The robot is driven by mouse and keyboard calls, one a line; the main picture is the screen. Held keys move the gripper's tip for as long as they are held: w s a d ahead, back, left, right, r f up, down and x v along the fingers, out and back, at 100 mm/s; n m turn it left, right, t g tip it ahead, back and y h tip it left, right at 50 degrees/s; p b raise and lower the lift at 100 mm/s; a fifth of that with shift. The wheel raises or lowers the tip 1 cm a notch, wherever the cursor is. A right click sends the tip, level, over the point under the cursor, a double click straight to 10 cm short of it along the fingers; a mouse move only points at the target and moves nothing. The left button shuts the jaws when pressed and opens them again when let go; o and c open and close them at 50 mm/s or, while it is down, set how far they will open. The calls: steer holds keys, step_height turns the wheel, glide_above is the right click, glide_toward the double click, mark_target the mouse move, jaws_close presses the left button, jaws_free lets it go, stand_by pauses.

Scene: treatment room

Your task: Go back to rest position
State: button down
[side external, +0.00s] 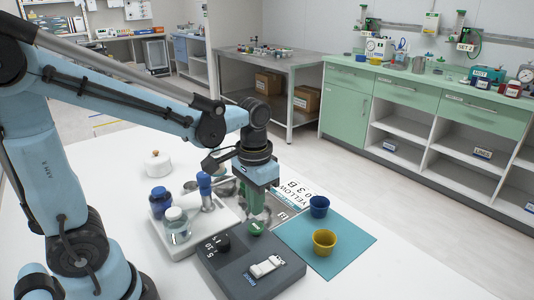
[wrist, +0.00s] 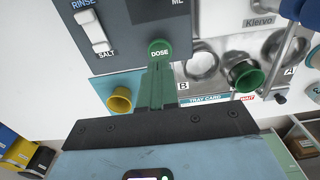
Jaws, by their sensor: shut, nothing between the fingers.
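My gripper (side external: 254,214) points down over the work table in the side external view, its green fingers together and empty. The fingertips are close above the round green DOSE button (side external: 256,228) on the dark control box (side external: 226,265). In the wrist view, my gripper (wrist: 158,68) lies just below the DOSE button (wrist: 160,48) in the picture; I cannot tell whether they touch. The box also carries a white rocker switch (side external: 265,266) and a black knob (side external: 222,243).
A teal mat (side external: 345,243) holds a blue cup (side external: 319,206) and a yellow cup (side external: 324,242). A glass jar (side external: 176,226) and blue bottle (side external: 160,202) stand left of my gripper. Steel bowls (wrist: 201,60) and a green cup (wrist: 243,74) are close by. The front right table is clear.

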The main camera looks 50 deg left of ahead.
steer(key=shift+r, duration=1.8)
steer(key=shift+s, duration=0.1)
steer(key=t, duration=0.2)
steer(key=s+t, duration=0.1)
steer(key=t, duration=0.1)
steer(key=s+t, duration=0.1)
steer(key=t, duration=0.2)
steer(key=shift+s+a+r, duration=0.1)
steer(key=shift+r, duration=0.15)
steer(key=c, duration=1.8)
jaws_free()
